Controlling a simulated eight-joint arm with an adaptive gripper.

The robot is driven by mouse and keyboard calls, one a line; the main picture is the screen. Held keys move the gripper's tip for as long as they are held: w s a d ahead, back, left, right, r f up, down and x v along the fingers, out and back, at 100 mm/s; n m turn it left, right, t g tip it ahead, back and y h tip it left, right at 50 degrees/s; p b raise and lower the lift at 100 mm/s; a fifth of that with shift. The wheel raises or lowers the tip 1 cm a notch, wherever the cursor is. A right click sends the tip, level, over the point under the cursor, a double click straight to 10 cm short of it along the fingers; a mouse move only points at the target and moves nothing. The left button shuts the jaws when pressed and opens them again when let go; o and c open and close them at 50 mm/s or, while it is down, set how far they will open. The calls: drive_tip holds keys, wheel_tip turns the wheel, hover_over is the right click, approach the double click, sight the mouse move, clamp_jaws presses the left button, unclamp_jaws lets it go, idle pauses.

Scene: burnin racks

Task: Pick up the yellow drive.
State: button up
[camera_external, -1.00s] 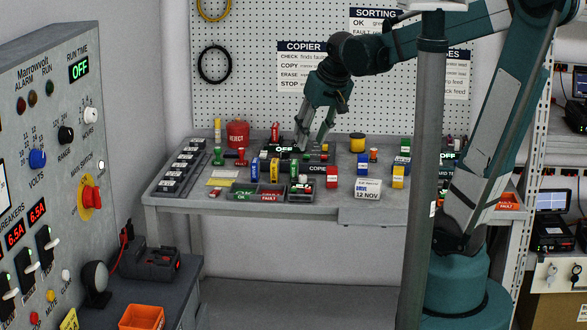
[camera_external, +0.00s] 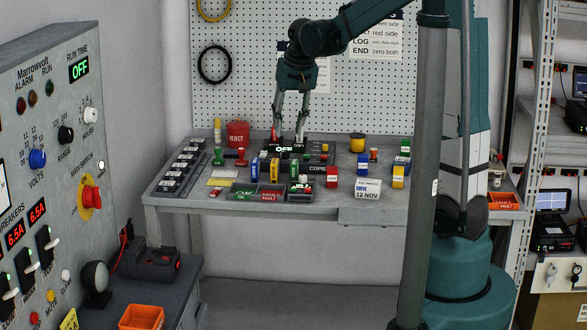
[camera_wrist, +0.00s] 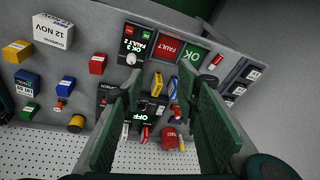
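A yellow block-shaped drive with a white label (camera_external: 398,177) stands at the right front of the bench, right of the 12 NOV sign. It shows at the upper left of the wrist view (camera_wrist: 16,51), well away from my fingers. Another narrow yellow piece (camera_wrist: 156,84) lies between my fingers in the wrist view, beside a blue one (camera_wrist: 173,87); I cannot tell for sure whether it is a drive. My gripper (camera_external: 288,138) is open and empty, pointing down over the back of the bench at the dark unit with the OFF display (camera_external: 284,149).
The bench also holds a red drive (camera_external: 332,177), a blue drive (camera_external: 363,163), a yellow cylinder (camera_external: 357,143), a red REJECT container (camera_external: 237,134), and OK (camera_external: 243,192) and FAULT (camera_external: 271,195) bins. A pegboard stands behind. A 12 NOV sign (camera_external: 367,189) is at the front.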

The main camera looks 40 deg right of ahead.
drive_tip(key=w+d+f+m+g+p, duration=0.1)
drive_tip(key=w+d+f+m+p, duration=0.15)
drive_tip(key=w+f, duration=0.45)
drive_tip(key=g+p, duration=0.2)
drive_tip(key=p, duration=0.1)
hover_over(275, 161)
drive_tip(key=shift+m, duration=0.45)
drive_tip(key=f, duration=0.5)
drive_tip(key=shift+s+a+f, duration=0.25)
drive_tip(key=shift+a, duration=0.15)
drive_tip(key=shift+w+d+f, duration=0.15)
drive_tip(key=shift+w+f, duration=0.1)
drive_tip(key=shift+f, duration=0.25)
drive_tip(key=shift+f, duration=1.3)
drive_tip(key=shift+w+d+f, duration=0.1)
drive_tip(key=shift+f, duration=1.2)
drive_tip(key=shift+d+f, duration=0.1)
drive_tip(key=shift+f, duration=1.2)
drive_tip(key=shift+c, duration=0.3)
